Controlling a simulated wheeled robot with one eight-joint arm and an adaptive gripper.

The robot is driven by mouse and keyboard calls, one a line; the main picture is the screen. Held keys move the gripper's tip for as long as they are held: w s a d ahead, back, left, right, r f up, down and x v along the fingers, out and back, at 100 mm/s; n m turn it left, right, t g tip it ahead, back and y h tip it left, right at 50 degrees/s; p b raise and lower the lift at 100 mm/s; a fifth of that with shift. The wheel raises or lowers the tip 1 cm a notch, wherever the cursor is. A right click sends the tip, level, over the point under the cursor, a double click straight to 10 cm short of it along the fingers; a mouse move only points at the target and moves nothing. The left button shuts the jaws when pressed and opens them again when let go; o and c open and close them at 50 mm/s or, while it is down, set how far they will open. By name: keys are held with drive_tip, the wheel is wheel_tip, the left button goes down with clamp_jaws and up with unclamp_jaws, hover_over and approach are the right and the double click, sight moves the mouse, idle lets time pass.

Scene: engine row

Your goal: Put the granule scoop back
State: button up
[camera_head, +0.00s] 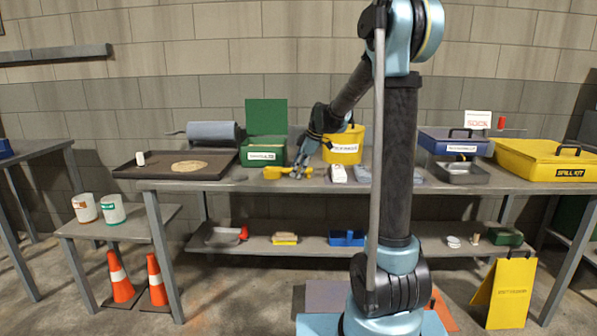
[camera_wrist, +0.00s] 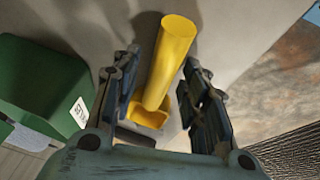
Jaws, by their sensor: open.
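The yellow scoop (camera_head: 275,171) lies on the workbench (camera_head: 230,186) in front of the green box. My gripper (camera_head: 301,167) is right above the scoop, its fingers pointing down and hiding part of it. In the wrist view the scoop's thick yellow handle (camera_wrist: 173,52) runs between my two open fingers, with a gap on both sides. The scoop's wider end (camera_wrist: 148,117) shows lower down between the fingers. A yellow bucket (camera_head: 345,147) with a white label stands just behind and right of my gripper; its rim is partly hidden by my arm.
The green box (camera_head: 263,152), lid raised, stands close left of the scoop; it also shows in the wrist view (camera_wrist: 45,85). A dark tray (camera_head: 131,165) with a tan patch is further left. A white item (camera_head: 338,174) lies right of the scoop. A yellow case (camera_head: 548,160) is far right.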

drive_tip(key=v, duration=1.2)
drive_tip(key=s+d+f+m+h, duration=0.1)
drive_tip(key=s+d+f+m, duration=0.15)
drive_tip(key=s, duration=0.45)
drive_tip(key=s+d+f+m, duration=0.2)
drive_tip(key=s+d+m, duration=0.1)
drive_tip(key=s, duration=0.4)
drive_tip(key=s+d+f+m+h, duration=0.1)
drive_tip(key=s+d+f+m, duration=0.15)
drive_tip(key=s, duration=0.45)
drive_tip(key=s+d+f+m+h, duration=0.1)
drive_tip(key=s+d+f+m, duration=0.2)
drive_tip(key=s+f+m, duration=0.2)
drive_tip(key=s+d+f+m+h, duration=0.1)
drive_tip(key=s+d+f+m, duration=0.3)
drive_tip(key=s+f, duration=0.5)
drive_tip(key=s+m, duration=0.1)
drive_tip(key=s, duration=0.2)
drive_tip(key=shift+d, duration=0.1)
drive_tip(key=shift+w+f, duration=0.15)
drive_tip(key=shift+w, duration=0.2)
